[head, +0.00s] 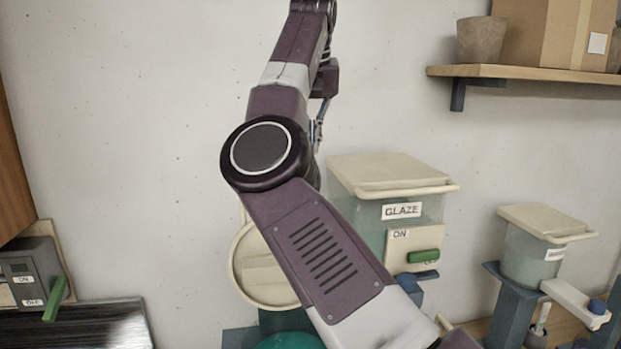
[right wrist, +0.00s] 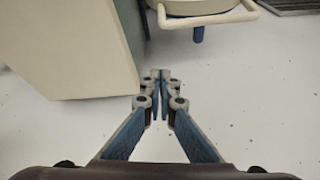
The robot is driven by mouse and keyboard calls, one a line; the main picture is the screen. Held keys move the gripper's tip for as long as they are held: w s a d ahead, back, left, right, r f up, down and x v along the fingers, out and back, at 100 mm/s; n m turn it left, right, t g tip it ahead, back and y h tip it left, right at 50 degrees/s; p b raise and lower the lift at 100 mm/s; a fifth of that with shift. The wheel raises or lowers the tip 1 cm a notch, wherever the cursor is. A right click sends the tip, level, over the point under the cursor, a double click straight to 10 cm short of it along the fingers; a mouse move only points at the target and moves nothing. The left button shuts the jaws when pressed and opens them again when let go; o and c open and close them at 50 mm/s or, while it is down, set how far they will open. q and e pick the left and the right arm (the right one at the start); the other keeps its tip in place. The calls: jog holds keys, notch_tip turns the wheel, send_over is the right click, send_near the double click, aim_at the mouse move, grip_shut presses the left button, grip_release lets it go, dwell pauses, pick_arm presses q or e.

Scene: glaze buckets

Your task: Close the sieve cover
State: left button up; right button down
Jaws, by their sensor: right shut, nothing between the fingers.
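A round cream cover (head: 258,268), which looks like the sieve cover, stands tilted up against the wall, left of the glaze bucket. My right arm hides its right part. In the right wrist view, a rounded cream rim with a bar handle (right wrist: 208,18) at the top looks like the same cover. My right gripper (right wrist: 160,76) is shut and empty, apart from that rim. In the head view, the gripper is mostly hidden behind my arm, above and left of the bucket. My left gripper is not in view.
A glaze bucket (head: 430,212) with a cream lid and green-handled ON/OFF plate (head: 415,245) stands behind my arm. A smaller bucket (head: 525,250) is at right. A teal rounded thing (head: 287,342) shows below the cover. A shelf (head: 530,75) holds a pot and box. A switch box (head: 30,272) is at left.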

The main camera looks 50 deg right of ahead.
notch_tip(320, 180, down, 8)
jog(key=p, duration=0.3)
jog(key=shift+s+a+f, duration=0.25)
jog(key=shift+s+a, duration=0.05)
jog(key=shift+a, duration=0.1)
jog(key=shift+a, duration=0.1)
